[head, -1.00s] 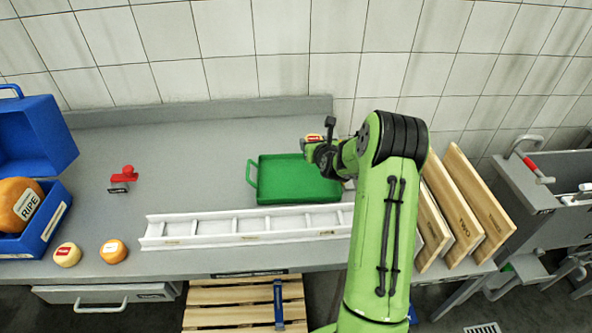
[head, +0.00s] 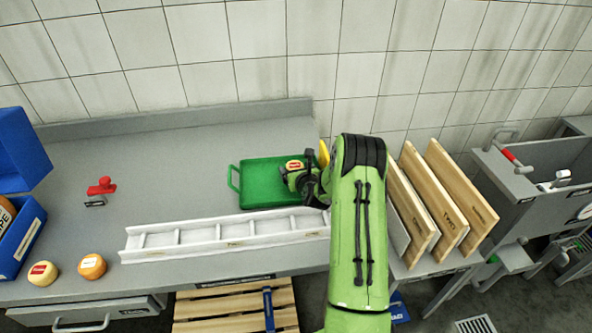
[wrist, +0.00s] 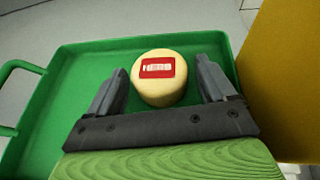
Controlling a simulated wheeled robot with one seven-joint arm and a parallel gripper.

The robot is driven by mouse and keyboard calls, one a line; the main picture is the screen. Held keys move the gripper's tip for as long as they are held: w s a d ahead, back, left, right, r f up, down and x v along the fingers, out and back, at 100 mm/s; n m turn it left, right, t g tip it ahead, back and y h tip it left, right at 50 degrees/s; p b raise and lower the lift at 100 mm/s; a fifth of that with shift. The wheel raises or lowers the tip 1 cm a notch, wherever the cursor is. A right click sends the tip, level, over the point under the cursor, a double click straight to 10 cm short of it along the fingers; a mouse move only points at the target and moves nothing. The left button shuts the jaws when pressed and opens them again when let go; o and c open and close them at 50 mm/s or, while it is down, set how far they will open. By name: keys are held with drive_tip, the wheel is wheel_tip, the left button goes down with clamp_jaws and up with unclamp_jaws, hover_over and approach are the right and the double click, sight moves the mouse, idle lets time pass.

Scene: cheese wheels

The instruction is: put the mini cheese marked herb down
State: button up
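The mini cheese marked herb (wrist: 160,88) is a small pale yellow round with a red label. It sits over the floor of the green tray (wrist: 85,60) in the wrist view and appears to rest on it. In the head view the cheese (head: 294,165) shows at the right part of the green tray (head: 262,203). My gripper (wrist: 161,72) has one finger on each side of the cheese, with a narrow strip of green visible on both sides. The fingers look open and apart from it. The underside of the cheese is hidden.
A yellow object (head: 323,153) stands close right of my gripper. A white divided rack (head: 225,235) lies in front of the tray. Wooden boards (head: 432,200) stand at right. Two small cheeses (head: 92,266) and a red-handled stamp (head: 101,187) are at left.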

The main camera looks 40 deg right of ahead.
drive_tip(key=shift+r, duration=0.2)
drive_tip(key=v, duration=1.1)
drive_tip(key=shift+s+a+b, duration=0.1)
drive_tip(key=shift+s+b, duration=0.2)
drive_tip(key=shift+s, duration=0.15)
drive_tip(key=s+a+r+n+g+y, duration=0.25)
drive_tip(key=a+r+n, duration=0.35)
drive_tip(key=a+n, duration=0.5)
drive_tip(key=s+a+r+n+g+y, duration=0.1)
drive_tip(key=s+a+r+n+y, duration=0.2)
drive_tip(key=a+r+n, duration=0.55)
drive_tip(key=s+a+r+n+g, duration=0.1)
drive_tip(key=s+n, duration=0.5)
drive_tip(key=s, duration=0.1)
drive_tip(key=s+a+n+g, duration=0.1)
drive_tip(key=s+a+n, duration=0.1)
drive_tip(key=s+n, duration=0.4)
drive_tip(key=s+a+r+n+g+h, duration=0.1)
drive_tip(key=s+n, duration=0.6)
drive_tip(key=n, duration=0.1)
drive_tip(key=shift+s+a+r+g, duration=0.25)
drive_tip(key=shift+s+r, duration=0.1)
